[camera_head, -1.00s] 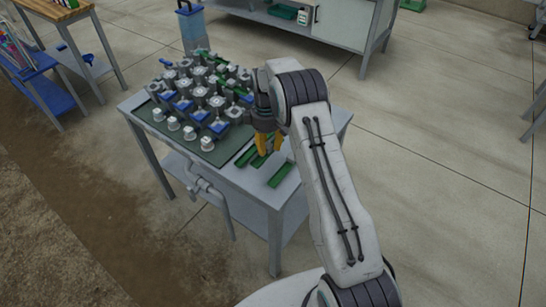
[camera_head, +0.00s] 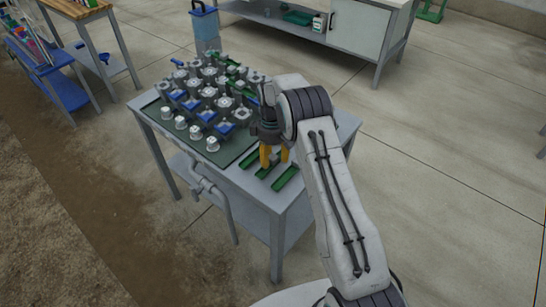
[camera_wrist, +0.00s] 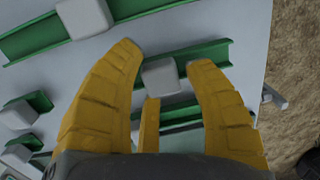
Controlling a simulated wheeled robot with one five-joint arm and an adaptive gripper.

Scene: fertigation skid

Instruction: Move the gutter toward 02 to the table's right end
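Several short green gutters lie on the grey table's right end. In the wrist view, one gutter (camera_wrist: 209,54) carries a grey block (camera_wrist: 161,76) at its middle. My gripper (camera_wrist: 164,55) has its yellow fingers spread, one on each side of that block, with no clear contact visible. In the head view my gripper (camera_head: 274,157) points down over the middle gutter (camera_head: 263,172). Another gutter (camera_head: 286,178) lies to its right, apart from it. A larger-looking gutter with a block (camera_wrist: 36,36) shows at the wrist view's upper left. No 02 mark is readable.
Many grey and blue valve-like parts (camera_head: 205,95) crowd a dark green mat (camera_head: 226,154) on the table's left and middle. The table's right front corner (camera_head: 270,202) is bare. A pipe (camera_head: 207,188) runs along the table's front side. Open floor lies right.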

